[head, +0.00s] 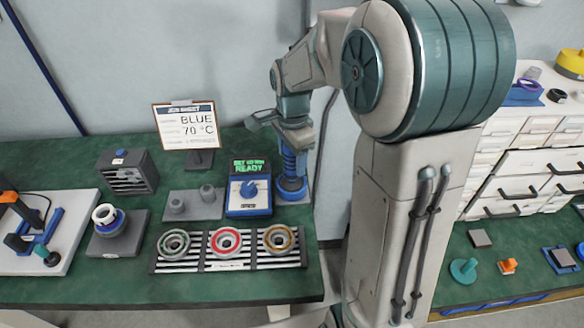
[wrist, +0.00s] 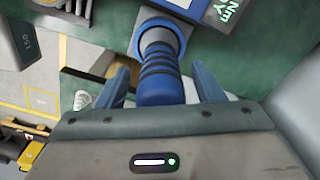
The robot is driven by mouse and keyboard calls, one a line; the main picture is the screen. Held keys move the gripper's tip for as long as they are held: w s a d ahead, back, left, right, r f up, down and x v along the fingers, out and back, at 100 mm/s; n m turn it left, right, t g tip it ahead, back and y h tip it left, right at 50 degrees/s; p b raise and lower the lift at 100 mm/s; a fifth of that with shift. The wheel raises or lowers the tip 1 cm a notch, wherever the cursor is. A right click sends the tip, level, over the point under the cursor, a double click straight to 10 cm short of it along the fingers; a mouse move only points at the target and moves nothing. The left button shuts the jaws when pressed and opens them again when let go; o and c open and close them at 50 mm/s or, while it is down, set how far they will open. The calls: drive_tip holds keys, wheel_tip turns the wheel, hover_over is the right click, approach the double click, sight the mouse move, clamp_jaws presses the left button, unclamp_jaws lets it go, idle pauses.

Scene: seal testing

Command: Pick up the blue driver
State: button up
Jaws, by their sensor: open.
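The blue driver (head: 291,170) stands upright in a stand at the right end of the green table's back area, beside the blue display box. In the wrist view the driver (wrist: 159,77) shows its ribbed blue grip with dark bands, lying between my two fingers. My gripper (wrist: 160,82) is open, with one finger on each side of the driver and a visible gap to each. In the head view my gripper (head: 284,130) is over the driver's top, and my arm hides part of it.
The blue display box (head: 249,193) reads READY, close left of the driver. A grey block with two sockets (head: 193,204) and a rack with three rings (head: 228,262) are nearby. A job sheet (head: 186,125) stands behind, reading BLUE 70 °C. The table's right edge is close to the driver.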

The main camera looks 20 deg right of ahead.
drive_tip(key=c, duration=1.2)
drive_tip(key=shift+o, duration=0.2)
drive_tip(key=shift+r, duration=0.1)
